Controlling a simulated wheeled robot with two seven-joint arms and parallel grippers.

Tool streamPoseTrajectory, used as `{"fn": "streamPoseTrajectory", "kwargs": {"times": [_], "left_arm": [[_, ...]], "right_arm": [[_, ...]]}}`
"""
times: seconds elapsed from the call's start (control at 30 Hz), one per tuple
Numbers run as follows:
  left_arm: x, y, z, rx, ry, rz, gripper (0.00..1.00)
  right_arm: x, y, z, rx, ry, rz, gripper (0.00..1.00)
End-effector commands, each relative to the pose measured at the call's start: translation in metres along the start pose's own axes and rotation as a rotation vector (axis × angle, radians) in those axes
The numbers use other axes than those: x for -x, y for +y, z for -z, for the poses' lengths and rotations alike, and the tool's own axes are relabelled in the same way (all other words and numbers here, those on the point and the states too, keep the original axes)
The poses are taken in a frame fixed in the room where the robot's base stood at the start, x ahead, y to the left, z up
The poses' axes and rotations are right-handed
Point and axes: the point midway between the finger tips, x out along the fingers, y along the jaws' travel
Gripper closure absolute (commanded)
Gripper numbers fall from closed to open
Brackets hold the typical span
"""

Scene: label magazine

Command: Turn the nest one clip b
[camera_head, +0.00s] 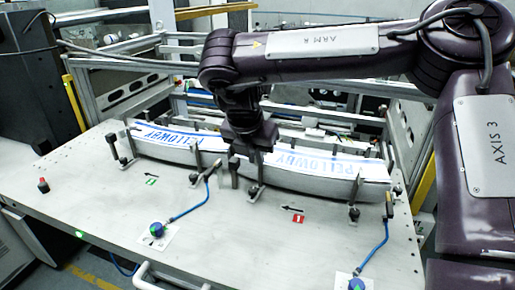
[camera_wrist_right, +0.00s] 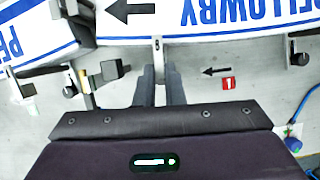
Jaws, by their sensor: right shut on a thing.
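Nest one, beside the red 1 marker (camera_head: 292,219), holds a stack of white and blue PELLOWBY labels (camera_head: 320,172). The stack also shows in the right wrist view (camera_wrist_right: 235,22). A pale upright clip (camera_wrist_right: 158,50) with a small dark letter, seemingly B, stands at the front edge of this stack. My right gripper (camera_wrist_right: 158,78) is shut on that clip, one finger on each side. My left gripper is out of view.
A second label stack (camera_head: 178,140) with a green marker (camera_head: 151,181) lies to the left. Blue knobs (camera_head: 156,229) with hoses sit nearer the front. The table front (camera_head: 240,255) is clear.

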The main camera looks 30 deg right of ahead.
Motion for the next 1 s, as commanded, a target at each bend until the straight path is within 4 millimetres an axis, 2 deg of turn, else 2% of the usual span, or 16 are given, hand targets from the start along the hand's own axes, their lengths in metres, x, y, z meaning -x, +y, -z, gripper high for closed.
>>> {"fn": "streamPoseTrajectory", "kwargs": {"times": [0.2, 0.67, 0.7, 0.83, 1.0], "left_arm": [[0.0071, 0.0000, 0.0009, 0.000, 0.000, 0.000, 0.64], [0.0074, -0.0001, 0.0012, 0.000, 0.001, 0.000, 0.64], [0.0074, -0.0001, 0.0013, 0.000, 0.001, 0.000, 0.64], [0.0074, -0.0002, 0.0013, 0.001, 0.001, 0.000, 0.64], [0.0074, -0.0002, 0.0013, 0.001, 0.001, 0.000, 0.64]], "right_arm": [[0.0011, 0.0023, -0.0013, -0.049, -0.002, 0.017, 1.00], [0.0006, 0.0028, -0.0014, -0.060, -0.003, 0.020, 1.00], [0.0006, 0.0028, -0.0014, -0.060, -0.003, 0.020, 0.88], [0.0005, 0.0027, -0.0011, -0.059, -0.003, 0.021, 0.71], [0.0002, 0.0025, -0.0007, -0.058, -0.002, 0.021, 0.69]]}}
